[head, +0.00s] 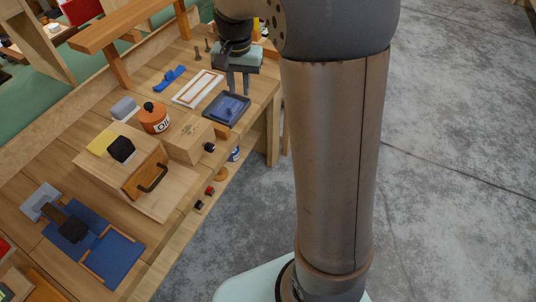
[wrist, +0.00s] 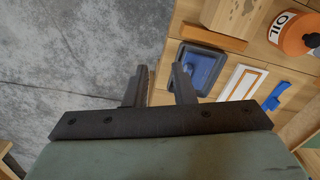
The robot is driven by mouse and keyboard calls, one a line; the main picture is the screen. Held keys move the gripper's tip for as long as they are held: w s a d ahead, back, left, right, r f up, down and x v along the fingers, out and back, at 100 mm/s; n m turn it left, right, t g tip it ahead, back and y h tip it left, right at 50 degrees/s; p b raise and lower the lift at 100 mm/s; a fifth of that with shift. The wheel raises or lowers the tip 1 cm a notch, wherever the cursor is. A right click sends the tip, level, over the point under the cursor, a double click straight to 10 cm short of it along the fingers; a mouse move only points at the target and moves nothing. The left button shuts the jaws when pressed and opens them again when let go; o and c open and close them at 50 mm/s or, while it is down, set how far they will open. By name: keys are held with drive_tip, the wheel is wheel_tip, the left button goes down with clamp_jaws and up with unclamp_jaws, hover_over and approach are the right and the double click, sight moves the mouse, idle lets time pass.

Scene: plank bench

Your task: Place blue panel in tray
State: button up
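A dark blue-grey tray (head: 227,108) lies near the bench's front edge at the far end. It also shows in the wrist view (wrist: 183,53), right of my fingers. A blue piece (wrist: 203,68) shows inside its rim; I cannot tell whether it is a separate panel or the tray's floor. Flat blue panels (head: 122,262) with orange edging lie at the near left, partly under a dark tool. My gripper (head: 238,92) hangs with fingers down beside the far tray. In the wrist view my gripper (wrist: 160,70) is open, with nothing between its fingers.
A white panel with an orange frame (head: 198,88) and a blue tool (head: 170,77) lie beyond the tray. An orange oil can (head: 154,117), a wooden block (head: 189,138) and a handled wooden box (head: 122,165) stand nearer. A raised wooden shelf (head: 128,27) is behind. Open floor lies right.

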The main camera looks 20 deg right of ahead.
drive_tip(key=s+f+n, duration=0.2)
drive_tip(key=s+n, duration=0.1)
drive_tip(key=s, duration=0.9)
drive_tip(key=s+a+f+n, duration=0.1)
drive_tip(key=s+n, duration=0.2)
drive_tip(key=s, duration=1)
drive_tip(key=shift+s+a+f+n, duration=0.2)
drive_tip(key=shift+f+n, duration=0.1)
drive_tip(key=shift+f, duration=0.05)
